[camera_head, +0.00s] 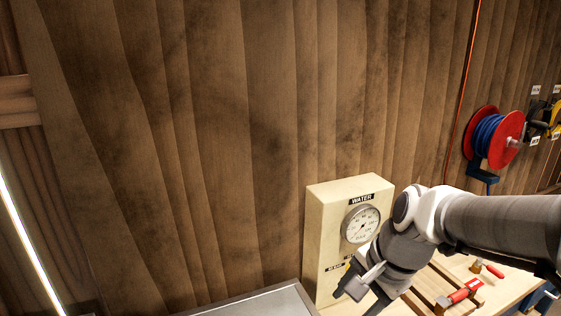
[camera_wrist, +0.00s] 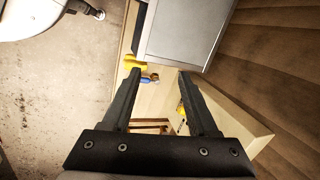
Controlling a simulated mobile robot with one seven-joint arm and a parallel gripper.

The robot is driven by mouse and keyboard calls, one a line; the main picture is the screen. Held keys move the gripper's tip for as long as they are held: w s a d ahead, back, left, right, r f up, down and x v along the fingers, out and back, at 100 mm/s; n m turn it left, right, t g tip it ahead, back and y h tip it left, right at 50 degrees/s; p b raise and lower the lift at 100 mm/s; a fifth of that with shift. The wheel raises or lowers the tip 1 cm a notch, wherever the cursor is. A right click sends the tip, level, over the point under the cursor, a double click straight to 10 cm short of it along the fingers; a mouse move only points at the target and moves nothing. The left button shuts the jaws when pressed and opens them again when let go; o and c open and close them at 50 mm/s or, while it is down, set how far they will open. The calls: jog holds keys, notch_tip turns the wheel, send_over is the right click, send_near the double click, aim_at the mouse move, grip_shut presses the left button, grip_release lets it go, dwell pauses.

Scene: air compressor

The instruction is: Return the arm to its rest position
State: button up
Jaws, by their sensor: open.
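My arm (camera_head: 495,225) reaches in from the right edge in the head view, its wrist bent down in front of a cream box. My gripper (camera_wrist: 160,75) shows in the wrist view with its two black fingers spread apart and nothing between them. In the head view the gripper's end is low near the box's lower right side, and its fingertips are hard to make out. The cream box (camera_head: 325,225) carries a round gauge (camera_head: 361,223) under a WATER label; my wrist hides part of its lower front.
A workbench (camera_head: 515,283) holds a wooden rack and red-handled tools (camera_head: 458,296). A grey metal surface (camera_head: 255,303) lies left of the box. A red reel with blue hose (camera_head: 497,137) hangs on the plank wall. The wall area at upper left is clear.

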jog(key=s+d+r+n+t+h+b, duration=0.1)
jog(key=s+r+n, duration=0.3)
jog(key=s+n, duration=0.4)
jog(key=n+t+h, duration=0.1)
jog(key=n, duration=0.2)
jog(key=shift+s+d+t+h, duration=0.3)
jog(key=shift+s+d+t, duration=0.05)
jog(key=shift+t, duration=0.05)
jog(key=shift+c, duration=0.7)
jog(key=shift+a, duration=0.1)
